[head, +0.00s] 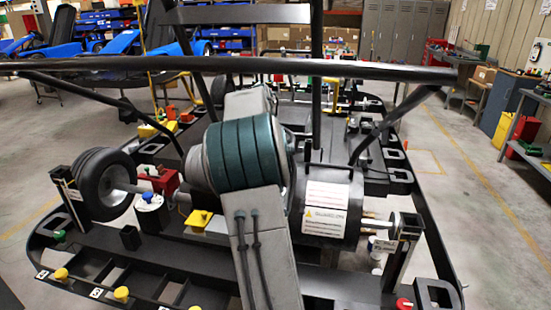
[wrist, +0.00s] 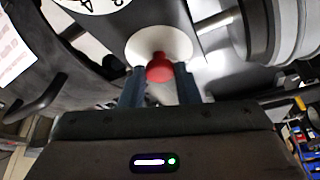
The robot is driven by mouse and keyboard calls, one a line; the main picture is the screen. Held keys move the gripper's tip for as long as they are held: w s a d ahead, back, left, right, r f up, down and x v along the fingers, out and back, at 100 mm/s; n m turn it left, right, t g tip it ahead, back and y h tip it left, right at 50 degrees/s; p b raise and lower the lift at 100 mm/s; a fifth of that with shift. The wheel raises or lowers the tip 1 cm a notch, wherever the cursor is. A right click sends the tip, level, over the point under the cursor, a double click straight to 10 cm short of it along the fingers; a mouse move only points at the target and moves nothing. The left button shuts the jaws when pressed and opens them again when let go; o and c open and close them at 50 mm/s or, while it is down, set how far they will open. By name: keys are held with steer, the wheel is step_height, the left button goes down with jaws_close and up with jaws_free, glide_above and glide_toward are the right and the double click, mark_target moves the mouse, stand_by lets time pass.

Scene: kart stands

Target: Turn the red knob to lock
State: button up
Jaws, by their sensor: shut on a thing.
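The red knob (wrist: 159,68) shows in the wrist view, in front of a white round plate (wrist: 176,42) on a dark panel. My gripper (wrist: 158,80) has one blue-grey finger on each side of the knob and is shut on it. The fingertips reach the front of the plate. The far side of the knob is hidden. In the head view my own arm covers the middle of the kart, and neither my gripper nor the held knob can be made out there.
The black kart frame (head: 425,225) fills the head view, with a roll bar (head: 330,68) across the top and a wheel (head: 103,187) at left. A black cylinder with a warning label (head: 326,210) stands right of my arm. Open floor (head: 485,220) lies at right.

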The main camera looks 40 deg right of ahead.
stand_by(0.5)
steer(key=o, duration=1)
steer(key=shift+c, duration=0.2)
steer(key=v, duration=0.5)
steer(key=shift+a+r, duration=0.1)
steer(key=shift+r, duration=0.15)
steer(key=s+a+b, duration=0.3)
steer(key=s+a, duration=0.1)
steer(key=a, duration=0.7)
steer(key=shift+f, duration=0.2)
steer(key=shift+w+a, duration=0.1)
steer(key=s+a+f+n+y, duration=0.2)
steer(key=s+a+f+n, duration=0.5)
steer(key=s+a, duration=0.3)
steer(key=s+a+f+n+t+y, duration=0.1)
steer(key=s+a+f+n+y, duration=0.1)
steer(key=s+a+f+n, duration=0.5)
steer(key=s+a, duration=0.3)
steer(key=s, duration=0.2)
steer(key=shift+a+t, duration=0.15)
steer(key=shift+t, duration=0.15)
